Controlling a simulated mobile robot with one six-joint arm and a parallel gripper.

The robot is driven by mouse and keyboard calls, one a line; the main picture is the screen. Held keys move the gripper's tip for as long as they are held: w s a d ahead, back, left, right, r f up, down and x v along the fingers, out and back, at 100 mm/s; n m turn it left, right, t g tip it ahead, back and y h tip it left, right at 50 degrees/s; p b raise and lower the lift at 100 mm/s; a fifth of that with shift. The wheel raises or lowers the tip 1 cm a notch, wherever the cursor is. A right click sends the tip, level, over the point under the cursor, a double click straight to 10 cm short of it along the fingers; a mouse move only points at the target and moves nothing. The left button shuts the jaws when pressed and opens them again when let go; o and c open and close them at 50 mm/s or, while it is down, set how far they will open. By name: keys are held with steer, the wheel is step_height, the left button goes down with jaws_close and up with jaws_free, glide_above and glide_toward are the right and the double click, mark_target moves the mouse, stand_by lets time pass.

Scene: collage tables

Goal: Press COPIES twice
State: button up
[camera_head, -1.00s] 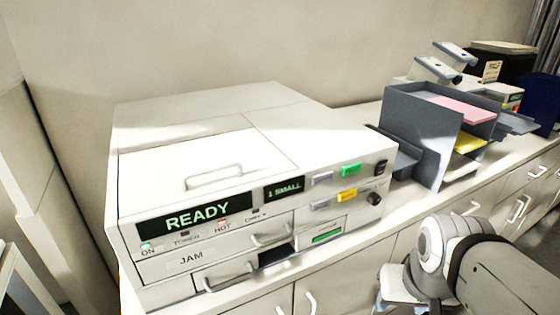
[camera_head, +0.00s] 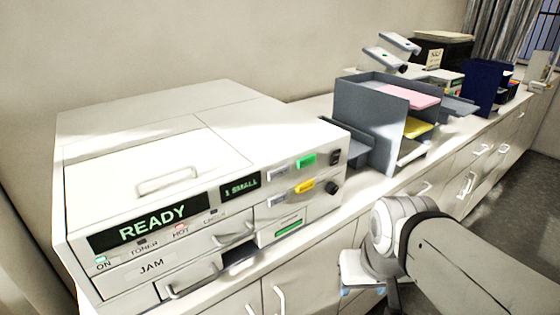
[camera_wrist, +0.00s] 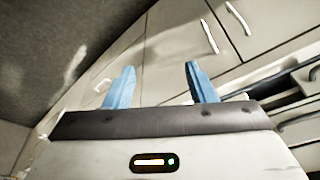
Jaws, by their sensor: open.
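The copier (camera_head: 150,130) is a large off-white machine on the counter at the left in the head view. Its big display reads READY and a small display (camera_head: 240,187) reads "1 SMALL". Right of that are a green button (camera_head: 306,160), a yellow button (camera_head: 304,186) and two grey buttons, the upper one (camera_head: 279,172) and the lower one (camera_head: 278,198). Their labels are too small to read. My gripper (camera_wrist: 160,85) is open and empty, its two blue fingers apart in front of the cabinet doors in the wrist view. In the head view it is low, right of the copier front.
A grey tray rack (camera_head: 372,118) with pink and yellow paper stands right of the copier. A dark blue holder (camera_head: 482,88) and a black box are further along the counter. A black switch and a dark knob (camera_head: 332,187) sit near the buttons. The floor at right is clear.

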jaws_close()
stand_by(0.3)
stand_by(1.2)
